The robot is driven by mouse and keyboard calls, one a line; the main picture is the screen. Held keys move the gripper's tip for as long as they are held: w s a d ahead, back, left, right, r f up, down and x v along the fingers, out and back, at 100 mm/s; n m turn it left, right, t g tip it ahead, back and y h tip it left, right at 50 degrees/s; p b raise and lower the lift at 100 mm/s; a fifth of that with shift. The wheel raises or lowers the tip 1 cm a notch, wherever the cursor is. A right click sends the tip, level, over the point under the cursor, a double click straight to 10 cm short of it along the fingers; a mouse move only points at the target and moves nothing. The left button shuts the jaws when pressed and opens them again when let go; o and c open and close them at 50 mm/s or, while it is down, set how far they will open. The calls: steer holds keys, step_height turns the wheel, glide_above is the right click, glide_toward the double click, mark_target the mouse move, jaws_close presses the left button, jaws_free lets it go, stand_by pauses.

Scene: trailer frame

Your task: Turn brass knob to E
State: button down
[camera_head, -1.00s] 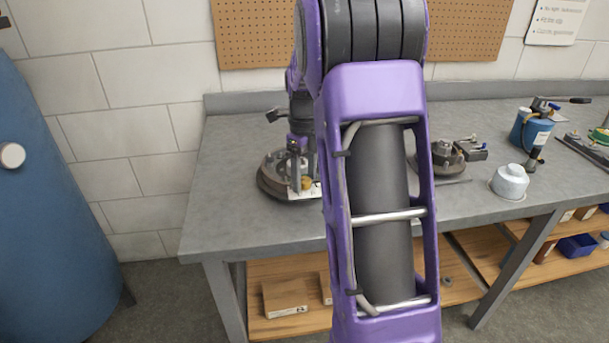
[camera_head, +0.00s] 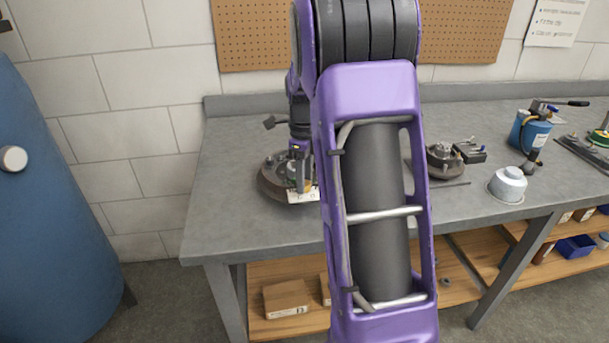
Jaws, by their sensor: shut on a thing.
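A round dark metal fixture (camera_head: 272,183) sits on the workbench at the left, with a small white marked plate (camera_head: 301,197) at its front. My gripper (camera_head: 301,186) points down at the fixture, just behind the plate, and is shut on the brass knob. Only a small brass-coloured bit of the knob shows between the fingers. The letters on the plate are too small to read, so the knob's setting cannot be told. My purple arm hides the fixture's right side.
On the grey bench (camera_head: 232,160), a second metal fixture (camera_head: 443,160), a white cup-shaped part (camera_head: 508,184) and a blue torch canister (camera_head: 530,132) stand to the right. A blue tank (camera_head: 50,210) stands at the left. The bench's left end is clear.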

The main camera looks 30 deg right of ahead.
steer(key=n+p, duration=0.2)
steer(key=n, duration=0.2)
steer(key=shift+r+n, duration=0.15)
steer(key=shift+n, duration=0.15)
steer(key=n+p, duration=0.1)
steer(key=n, duration=0.2)
steer(key=shift+n, duration=0.4)
steer(key=n+p, duration=0.1)
steer(key=n, duration=0.3)
steer(key=n+p, duration=0.1)
steer(key=n, duration=0.8)
steer(key=shift+n+p, duration=0.3)
steer(key=shift+p, duration=0.05)
steer(key=n, duration=0.3)
steer(key=n+p, duration=0.1)
steer(key=n, duration=0.4)
steer(key=shift+n+p, duration=0.45)
steer(key=shift+n, duration=1.35)
